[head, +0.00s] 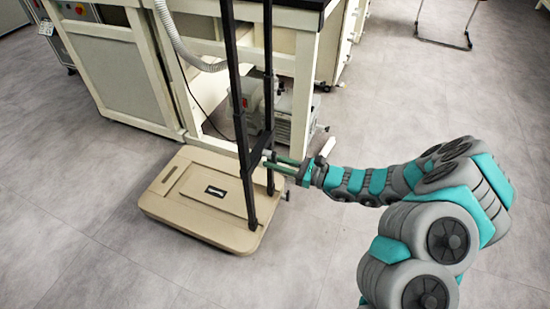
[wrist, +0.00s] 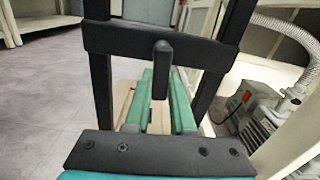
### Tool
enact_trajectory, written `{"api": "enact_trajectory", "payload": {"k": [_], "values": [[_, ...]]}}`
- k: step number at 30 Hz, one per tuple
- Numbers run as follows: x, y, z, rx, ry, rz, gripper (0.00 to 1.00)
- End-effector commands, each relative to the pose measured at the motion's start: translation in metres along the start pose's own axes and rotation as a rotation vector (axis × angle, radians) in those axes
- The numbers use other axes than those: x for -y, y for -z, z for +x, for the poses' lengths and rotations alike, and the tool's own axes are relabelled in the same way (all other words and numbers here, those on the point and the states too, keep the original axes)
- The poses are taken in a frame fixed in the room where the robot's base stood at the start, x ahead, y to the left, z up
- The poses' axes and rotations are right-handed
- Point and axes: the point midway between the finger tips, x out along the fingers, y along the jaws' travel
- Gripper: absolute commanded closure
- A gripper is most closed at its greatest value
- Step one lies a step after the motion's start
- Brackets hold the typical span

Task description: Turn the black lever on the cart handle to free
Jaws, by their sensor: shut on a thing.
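The cart has a beige platform (head: 165,208) on the floor and a black upright handle (head: 237,95) with two posts and a crossbar. In the wrist view the crossbar (wrist: 115,40) spans the posts. The black lever (wrist: 162,60) stands roughly upright in front of it, at the middle. My gripper (head: 272,158) reaches the handle from the right, low on the posts. Its green fingers (wrist: 160,85) are shut on the lever, whose lower end lies between them. In the head view the lever is too small to make out clearly.
A cream bench (head: 115,75) stands right behind the cart. A grey pump (head: 290,112) sits under it, and a corrugated hose (head: 190,55) hangs near the posts. The grey floor in front and to the left is clear.

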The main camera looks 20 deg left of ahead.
Motion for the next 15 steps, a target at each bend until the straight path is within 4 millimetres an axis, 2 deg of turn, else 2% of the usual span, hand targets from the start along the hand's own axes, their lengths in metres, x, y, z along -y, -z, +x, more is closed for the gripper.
{"api": "enact_trajectory", "payload": {"k": [15], "values": [[-0.0032,0.0006,0.0,0.0,0.0,0.095,1.0]]}}
